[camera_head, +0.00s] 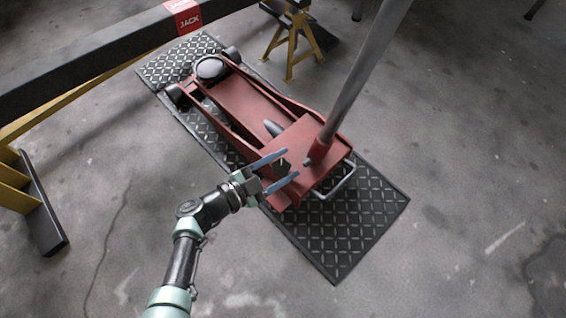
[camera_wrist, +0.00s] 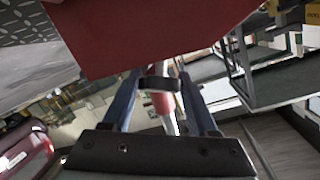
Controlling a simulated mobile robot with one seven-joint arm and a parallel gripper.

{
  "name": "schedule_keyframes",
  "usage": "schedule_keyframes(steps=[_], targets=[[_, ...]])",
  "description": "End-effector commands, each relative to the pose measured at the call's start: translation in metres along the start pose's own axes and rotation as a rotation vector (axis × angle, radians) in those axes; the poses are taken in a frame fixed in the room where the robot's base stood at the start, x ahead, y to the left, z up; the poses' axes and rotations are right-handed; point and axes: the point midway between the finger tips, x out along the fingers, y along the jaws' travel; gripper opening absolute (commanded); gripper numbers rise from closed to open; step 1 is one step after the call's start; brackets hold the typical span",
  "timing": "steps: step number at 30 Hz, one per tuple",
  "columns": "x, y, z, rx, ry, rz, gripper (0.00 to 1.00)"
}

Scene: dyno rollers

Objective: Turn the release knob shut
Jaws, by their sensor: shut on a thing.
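The release knob is a small dark block (camera_head: 282,166) at the near end of the red floor jack (camera_head: 240,97). My gripper (camera_head: 290,164) reaches it from the lower left in the head view, one blue finger on each side. In the wrist view, the dark knob (camera_wrist: 160,83) sits between the two fingers (camera_wrist: 159,76), close under the red body of the jack (camera_wrist: 150,35). The fingers are shut on the knob. Its exact angle is hard to tell.
The grey jack handle (camera_head: 365,75) rises from a red socket (camera_head: 320,149) just right of my gripper. A grey loop bar (camera_head: 338,184) sits below it. The jack rests on a dark tread mat (camera_head: 345,235). A yellow stand (camera_head: 294,45) and a dark beam (camera_head: 90,55) are behind.

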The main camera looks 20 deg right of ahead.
Motion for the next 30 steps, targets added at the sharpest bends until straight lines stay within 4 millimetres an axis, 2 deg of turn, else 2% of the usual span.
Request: schedule_keyframes(steps=[17,18,22,30], targets=[[-0.0022,-0.0008,0.0017,0.019,-0.005,0.021,0.04],[-0.0022,-0.0008,0.0017,0.019,-0.005,0.021,0.66],[-0.0016,-0.0005,0.0013,0.018,-0.004,0.021,0.89],[-0.0021,-0.0001,0.0005,0.017,-0.003,0.022,0.89]])
